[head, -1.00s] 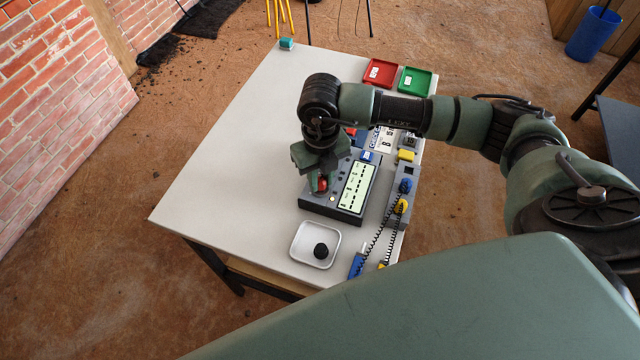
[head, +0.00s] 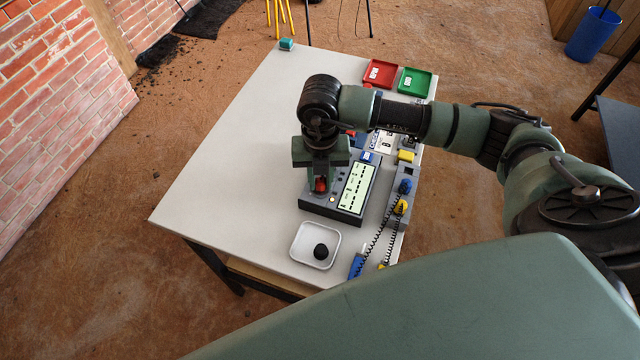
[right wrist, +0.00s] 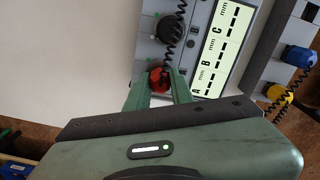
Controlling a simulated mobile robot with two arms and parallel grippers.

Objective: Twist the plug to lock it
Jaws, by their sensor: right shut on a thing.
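A grey instrument box (head: 333,208) with a lit display (head: 356,186) marked A, B and C stands on the table. My right gripper (head: 319,184) points down over the box's left part. It is shut on a red plug (head: 320,185) at the box's top face. In the right wrist view the red plug (right wrist: 158,76) sits between the two green fingers (right wrist: 160,88). How deep the plug sits in its socket is hidden. A black plug (right wrist: 168,29) with a coiled cord is beside it in the right wrist view. My left gripper is not in view.
A white tray (head: 298,243) holding a black knob (head: 321,251) stands in front of the box. A grey holder with blue (head: 405,186) and yellow (head: 401,206) corded plugs is to the right. Red (head: 380,72) and green (head: 415,81) trays are behind. The table's left side is clear.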

